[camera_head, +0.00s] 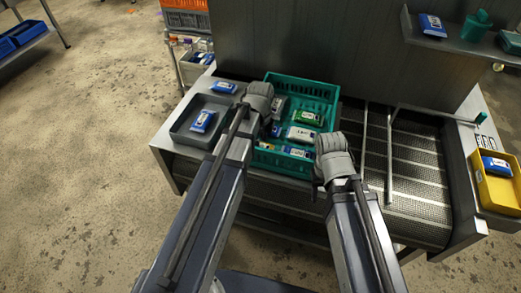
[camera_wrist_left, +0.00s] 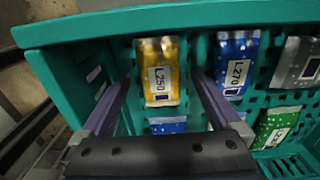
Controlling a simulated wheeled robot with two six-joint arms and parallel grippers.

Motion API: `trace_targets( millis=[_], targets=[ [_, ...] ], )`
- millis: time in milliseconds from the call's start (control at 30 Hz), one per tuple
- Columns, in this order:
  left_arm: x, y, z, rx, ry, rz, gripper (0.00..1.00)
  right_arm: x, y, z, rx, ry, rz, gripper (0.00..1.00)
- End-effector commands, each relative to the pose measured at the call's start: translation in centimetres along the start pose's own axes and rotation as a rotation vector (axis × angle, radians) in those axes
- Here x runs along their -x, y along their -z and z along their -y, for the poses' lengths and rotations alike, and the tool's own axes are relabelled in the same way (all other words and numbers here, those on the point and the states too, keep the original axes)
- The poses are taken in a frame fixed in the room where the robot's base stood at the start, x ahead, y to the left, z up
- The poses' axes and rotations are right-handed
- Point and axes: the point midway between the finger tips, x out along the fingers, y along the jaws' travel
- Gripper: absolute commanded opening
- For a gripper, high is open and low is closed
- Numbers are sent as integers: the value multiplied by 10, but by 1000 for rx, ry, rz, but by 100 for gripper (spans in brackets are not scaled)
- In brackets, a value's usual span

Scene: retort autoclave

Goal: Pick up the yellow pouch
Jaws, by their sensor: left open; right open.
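The yellow pouch (camera_wrist_left: 160,72), labelled L250, lies in the green crate (camera_wrist_left: 190,19) in the left wrist view, near the crate's wall. My left gripper (camera_wrist_left: 162,82) is open above the crate, with one finger on each side of the pouch in the picture; no grip on it shows. In the head view a small yellowish part of the pouch (camera_head: 266,145) shows beside my left arm. My right gripper (camera_head: 332,160) is at the crate's right edge; its fingers are mostly hidden behind its wrist.
Other pouches lie in the crate: a blue one (camera_wrist_left: 235,62), a green one (camera_wrist_left: 277,127) and a grey one (camera_wrist_left: 298,62). A grey tray (camera_head: 181,128) with a blue pouch stands left. A conveyor (camera_head: 415,165) and a yellow bin (camera_head: 496,194) are right.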

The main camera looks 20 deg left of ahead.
Motion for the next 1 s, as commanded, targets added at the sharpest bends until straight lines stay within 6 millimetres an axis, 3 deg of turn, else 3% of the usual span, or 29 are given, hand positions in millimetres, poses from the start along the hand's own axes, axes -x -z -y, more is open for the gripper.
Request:
trace_targets(
  millis=[67,833,1000],
  targets=[
    [0,0,0,0,0,0,93,0,0,0,0,0,0,50],
    [0,0,0,0,0,0,6,0,0,0,0,0,0,50],
    [0,0,0,0,0,0,6,0,0,0,0,0,0,50]
  ],
)
